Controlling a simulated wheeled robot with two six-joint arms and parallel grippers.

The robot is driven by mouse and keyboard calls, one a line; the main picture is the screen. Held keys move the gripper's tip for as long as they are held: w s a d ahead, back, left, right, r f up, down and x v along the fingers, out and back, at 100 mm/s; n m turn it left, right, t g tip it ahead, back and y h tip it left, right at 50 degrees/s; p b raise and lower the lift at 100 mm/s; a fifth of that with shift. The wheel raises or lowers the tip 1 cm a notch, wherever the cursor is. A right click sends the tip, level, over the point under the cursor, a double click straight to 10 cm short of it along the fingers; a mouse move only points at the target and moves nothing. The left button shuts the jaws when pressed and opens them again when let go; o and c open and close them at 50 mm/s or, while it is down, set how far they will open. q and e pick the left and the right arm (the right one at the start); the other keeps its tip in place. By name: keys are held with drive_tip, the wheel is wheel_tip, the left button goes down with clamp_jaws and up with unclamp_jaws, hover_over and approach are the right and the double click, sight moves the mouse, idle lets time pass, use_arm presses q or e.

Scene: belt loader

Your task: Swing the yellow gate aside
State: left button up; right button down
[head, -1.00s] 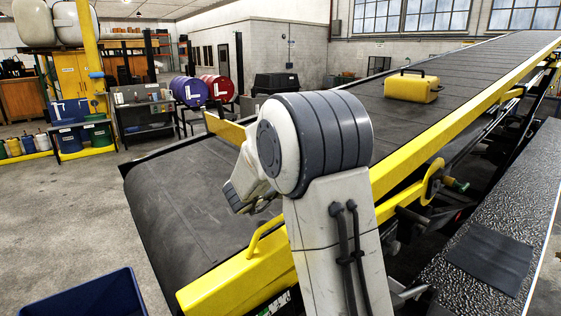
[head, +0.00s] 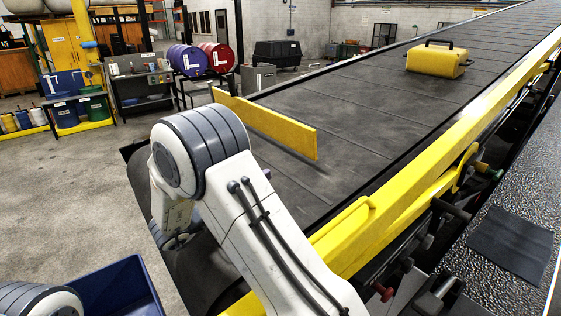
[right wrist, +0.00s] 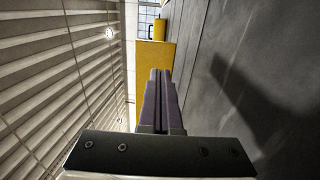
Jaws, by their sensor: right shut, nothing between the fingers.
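The yellow gate (head: 268,124) is a flat bar in the head view. It runs from a post at the belt's far edge out over the belt, with its free end above the middle of the belt. It also shows as a yellow panel in the right wrist view (right wrist: 153,58), straight ahead of the fingers. My right gripper (right wrist: 160,76) is shut and empty, on the lower-end side of the gate. I cannot tell whether its tips touch the gate. In the head view my right arm hides most of this gripper. My left gripper is out of view.
A yellow case (head: 438,60) lies on the belt (head: 355,125) beyond the gate. A yellow rail (head: 420,205) with a handle lines the belt's near side. A blue bin (head: 112,290) stands at the lower left. Open floor lies left.

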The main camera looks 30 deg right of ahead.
sight(312, 149)
drive_tip(key=d+p, duration=0.2)
drive_tip(key=d, duration=0.2)
drive_tip(key=d+r+p, duration=0.1)
drive_tip(key=d+p, duration=0.1)
drive_tip(key=d, duration=0.2)
drive_tip(key=d+r+p, duration=0.1)
drive_tip(key=d+p, duration=0.1)
drive_tip(key=d, duration=0.2)
drive_tip(key=shift+w+d+r, duration=0.15)
drive_tip(key=shift+w+d, duration=0.1)
drive_tip(key=shift+w, duration=0.15)
drive_tip(key=shift+d+p, duration=0.35)
drive_tip(key=shift+d, duration=0.2)
drive_tip(key=shift+w, duration=0.1)
